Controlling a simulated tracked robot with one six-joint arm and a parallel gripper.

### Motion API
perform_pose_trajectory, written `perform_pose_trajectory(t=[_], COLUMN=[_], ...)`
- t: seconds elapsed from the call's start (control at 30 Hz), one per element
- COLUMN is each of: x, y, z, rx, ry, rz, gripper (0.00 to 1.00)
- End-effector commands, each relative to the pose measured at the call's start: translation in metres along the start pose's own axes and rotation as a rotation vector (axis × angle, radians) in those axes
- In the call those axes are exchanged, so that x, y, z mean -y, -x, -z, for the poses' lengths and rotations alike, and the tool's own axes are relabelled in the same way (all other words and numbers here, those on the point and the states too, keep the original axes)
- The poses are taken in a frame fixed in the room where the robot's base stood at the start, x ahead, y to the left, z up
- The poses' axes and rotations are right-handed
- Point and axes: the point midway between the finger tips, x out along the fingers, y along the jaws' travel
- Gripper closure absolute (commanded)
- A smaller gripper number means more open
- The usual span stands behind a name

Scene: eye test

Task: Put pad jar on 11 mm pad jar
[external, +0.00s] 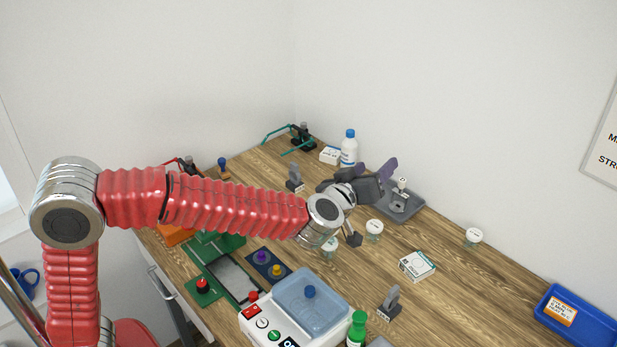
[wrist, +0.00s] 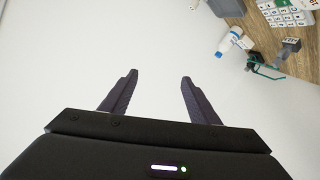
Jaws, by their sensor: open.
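Several small clear jars with white lids stand on the wooden bench in the external view: one jar (external: 374,230) near the middle, one jar (external: 473,238) farther right, and one jar (external: 329,246) partly hidden behind my arm. Their lid labels are too small to read, so I cannot tell which is the 11 mm pad jar. My gripper (external: 377,166) is raised above the back of the bench, apart from the jars. In the wrist view my gripper (wrist: 159,76) has its two dark fingers spread, with nothing between them. No jar shows in the wrist view.
A white bottle with a blue cap (external: 349,150) and a grey tray (external: 405,208) stand near my gripper. A white box (external: 417,265), a blue bin (external: 575,318) and a lidded white machine (external: 305,308) are nearer. Bare wood lies between the jars at right.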

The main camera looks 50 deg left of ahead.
Motion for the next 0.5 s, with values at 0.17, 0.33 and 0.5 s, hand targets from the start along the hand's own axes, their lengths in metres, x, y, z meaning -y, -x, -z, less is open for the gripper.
perform_pose_trajectory(t=[0.17,0.33,0.5], x=[-0.007,-0.004,0.015], y=[0.026,0.06,0.099], z=[0.026,0.032,0.027], rx=[0.069,0.164,0.276], ry=[-0.028,-0.085,-0.163], rz=[-0.169,-0.295,-0.378], gripper=[0.44,0.44,0.44])
